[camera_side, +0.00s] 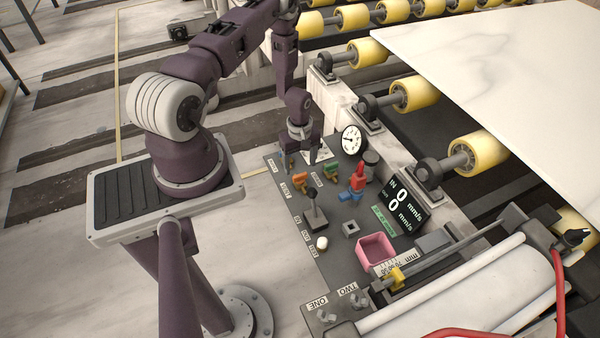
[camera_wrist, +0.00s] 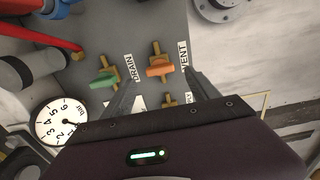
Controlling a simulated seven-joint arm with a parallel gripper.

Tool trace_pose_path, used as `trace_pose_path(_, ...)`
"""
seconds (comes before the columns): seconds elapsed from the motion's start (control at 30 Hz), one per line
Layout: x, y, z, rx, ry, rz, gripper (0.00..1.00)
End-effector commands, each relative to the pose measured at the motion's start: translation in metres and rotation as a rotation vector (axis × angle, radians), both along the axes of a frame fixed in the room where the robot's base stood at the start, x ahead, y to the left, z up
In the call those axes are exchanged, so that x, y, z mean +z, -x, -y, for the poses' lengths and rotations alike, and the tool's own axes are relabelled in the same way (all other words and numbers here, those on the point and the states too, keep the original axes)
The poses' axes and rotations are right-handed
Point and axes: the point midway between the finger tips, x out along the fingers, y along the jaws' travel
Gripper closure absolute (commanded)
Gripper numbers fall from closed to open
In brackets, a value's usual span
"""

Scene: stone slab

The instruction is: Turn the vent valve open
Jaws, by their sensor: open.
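The vent valve is an orange handle on a brass fitting, beside the VENT label (camera_wrist: 184,54) in the wrist view. Its orange handle (camera_wrist: 160,68) lies crosswise to the brass body there; it also shows in the side view (camera_side: 300,177). My gripper (camera_side: 303,160) is open and points down over the panel, close behind the orange handle in the side view. In the wrist view its two fingers (camera_wrist: 162,80) reach toward either side of the handle, with nothing held. I cannot tell whether they touch it.
A green-handled valve (camera_wrist: 104,80) sits beside the DRAIN label, left of the left finger. Another brass fitting (camera_wrist: 170,99) is partly hidden by my gripper.

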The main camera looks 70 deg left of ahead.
Motion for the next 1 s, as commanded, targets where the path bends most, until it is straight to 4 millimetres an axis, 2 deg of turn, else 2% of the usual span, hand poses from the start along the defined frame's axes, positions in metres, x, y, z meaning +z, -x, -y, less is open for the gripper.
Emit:
trace_pose_path(0.1,-0.025,0.001,0.001,-0.001,0.001,-0.003,0.31)
trace_pose_path(0.23,-0.042,0.001,0.001,-0.003,0.001,-0.002,0.31)
trace_pose_path(0.53,-0.047,0.000,0.001,-0.004,0.000,-0.002,0.31)
trace_pose_path(0.57,-0.047,0.000,0.001,-0.004,0.000,-0.002,0.35)
trace_pose_path(0.87,-0.047,0.000,0.001,-0.004,0.001,-0.002,0.93)
trace_pose_path(1.0,-0.047,0.000,0.001,-0.010,0.001,-0.003,0.93)
